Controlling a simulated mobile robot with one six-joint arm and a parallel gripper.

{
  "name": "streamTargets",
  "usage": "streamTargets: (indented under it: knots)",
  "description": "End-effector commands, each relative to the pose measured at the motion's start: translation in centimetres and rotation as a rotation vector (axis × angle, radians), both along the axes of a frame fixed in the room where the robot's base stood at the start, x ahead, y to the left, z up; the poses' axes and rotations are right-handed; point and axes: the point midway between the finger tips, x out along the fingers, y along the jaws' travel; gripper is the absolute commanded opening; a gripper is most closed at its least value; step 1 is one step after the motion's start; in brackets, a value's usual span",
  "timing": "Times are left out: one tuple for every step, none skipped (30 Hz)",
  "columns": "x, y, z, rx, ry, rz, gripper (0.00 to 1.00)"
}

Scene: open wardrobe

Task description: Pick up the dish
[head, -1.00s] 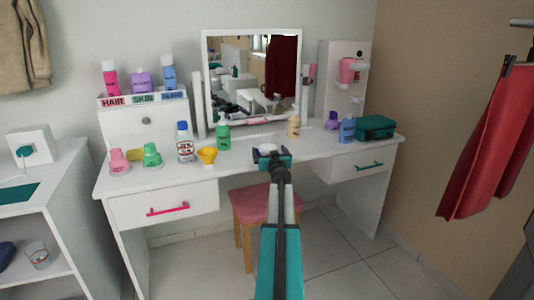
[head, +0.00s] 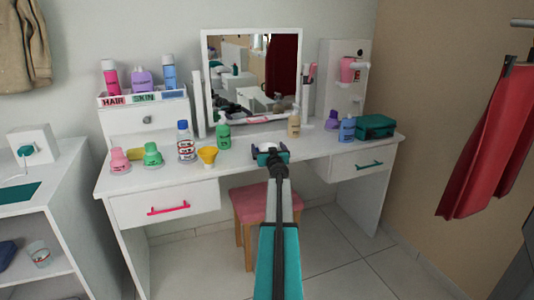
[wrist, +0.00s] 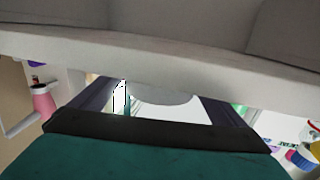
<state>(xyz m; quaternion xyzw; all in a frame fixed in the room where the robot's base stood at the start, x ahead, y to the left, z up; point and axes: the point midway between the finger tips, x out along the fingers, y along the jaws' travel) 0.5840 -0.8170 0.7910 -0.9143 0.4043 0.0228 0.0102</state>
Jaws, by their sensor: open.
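The dish (head: 268,147) is small, white and round, on the white dressing table (head: 240,168) near its front edge. My gripper (head: 270,154) is open at the dish in the head view, with its jaws close around the dish's near side. In the wrist view, my dark fingers (wrist: 162,103) stand apart, and the pale curved dish (wrist: 165,97) shows between them. I cannot tell whether the fingers touch it. My gripper and arm hide part of the dish in the head view.
A yellow funnel-like cup (head: 207,157) and a green bottle (head: 223,135) stand left of my gripper. A beige bottle (head: 294,124) stands behind to the right. The mirror (head: 253,75) stands at the back. A pink stool (head: 254,203) is below the table.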

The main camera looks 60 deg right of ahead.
Motion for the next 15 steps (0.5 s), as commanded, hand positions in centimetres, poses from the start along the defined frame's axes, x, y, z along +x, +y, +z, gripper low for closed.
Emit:
streamTargets:
  knots:
    - [-0.01, -0.01, 0.00, 0.000, 0.000, 0.000, 0.94]
    - [-0.02, -0.01, 0.00, 0.000, 0.000, 0.000, 0.89]
    - [-0.03, -0.01, 0.00, 0.000, 0.000, 0.000, 0.83]
    - [-0.03, -0.01, 0.00, 0.000, 0.000, 0.000, 0.78]
    - [-0.03, -0.01, 0.00, 0.000, 0.000, 0.000, 0.73]
    - [-0.04, -0.02, 0.00, 0.000, 0.000, 0.000, 0.66]
    - [-0.03, -0.01, 0.00, 0.000, 0.000, 0.000, 0.61]
    - [-0.04, -0.02, 0.00, 0.000, 0.000, 0.000, 0.56]
    - [-0.04, -0.02, 0.00, 0.000, 0.000, 0.000, 0.50]
    - [-0.04, -0.02, 0.02, 0.000, 0.000, 0.000, 0.50]
    - [-0.04, -0.02, 0.02, 0.000, 0.000, 0.000, 0.50]
    - [-0.04, -0.03, 0.02, 0.000, 0.000, 0.000, 0.50]
    - [-0.04, -0.03, 0.02, 0.000, 0.000, 0.000, 0.50]
    - [-0.04, -0.03, 0.02, 0.000, 0.000, 0.000, 0.50]
    - [-0.04, -0.03, 0.03, 0.000, 0.000, 0.000, 0.50]
